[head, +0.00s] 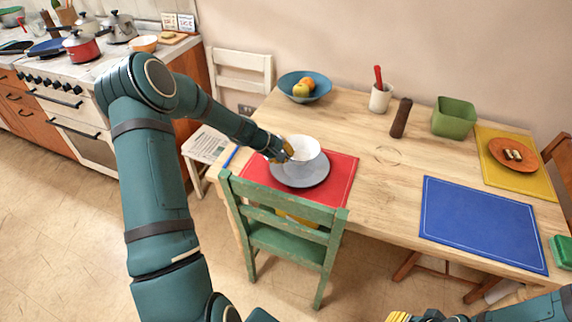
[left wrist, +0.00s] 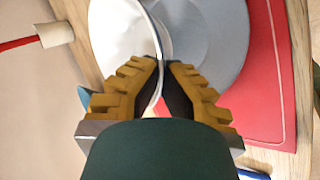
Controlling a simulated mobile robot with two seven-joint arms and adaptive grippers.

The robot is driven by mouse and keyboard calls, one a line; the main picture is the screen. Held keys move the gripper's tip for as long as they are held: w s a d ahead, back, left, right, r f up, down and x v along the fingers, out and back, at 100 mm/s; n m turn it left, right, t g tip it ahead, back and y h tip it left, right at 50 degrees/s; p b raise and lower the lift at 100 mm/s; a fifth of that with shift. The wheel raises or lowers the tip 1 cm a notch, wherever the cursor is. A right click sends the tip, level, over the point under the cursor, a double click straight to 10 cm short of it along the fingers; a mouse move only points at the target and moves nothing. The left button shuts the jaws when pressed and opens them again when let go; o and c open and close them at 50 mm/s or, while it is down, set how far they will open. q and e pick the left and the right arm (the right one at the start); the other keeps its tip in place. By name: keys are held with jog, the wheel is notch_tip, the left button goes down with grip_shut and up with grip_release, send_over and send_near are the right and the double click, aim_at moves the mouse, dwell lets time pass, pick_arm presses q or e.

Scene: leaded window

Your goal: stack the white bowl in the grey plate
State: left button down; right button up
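The white bowl (head: 305,160) is upright over the grey plate (head: 308,183), which lies on the red placemat (head: 340,178). I cannot tell whether the bowl touches the plate. My left gripper (head: 288,150) is at the bowl's left rim. In the left wrist view its yellow fingers (left wrist: 164,66) close on the rim of the bowl (left wrist: 122,40), one on each side, with the plate (left wrist: 215,50) beyond. My right gripper (head: 400,317) shows only partly at the bottom edge, away from the table things, and its opening is unclear.
A green chair (head: 285,245) stands at the table's near side. A blue bowl with fruit (head: 305,86), a white cup with a red-handled utensil (head: 380,98), a dark brown cylinder (head: 401,118) and a green container (head: 454,118) stand behind. A blue placemat (head: 482,222) lies bare to the right.

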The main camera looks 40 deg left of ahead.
pick_arm(q)
jog(key=shift+f+b, duration=0.45)
jog(key=shift+f, duration=1.35)
jog(key=shift+f, duration=0.1)
jog(key=shift+f, duration=0.1)
jog(key=c, duration=1.1)
grip_release()
jog(key=shift+c, duration=0.2)
jog(key=shift+s+a+r, duration=0.1)
jog(key=shift+s+r, duration=0.05)
jog(key=shift+r, duration=0.25)
jog(key=p+v, duration=0.1)
jog(key=v, duration=1)
jog(key=shift+s, duration=0.25)
jog(key=shift+r, duration=0.15)
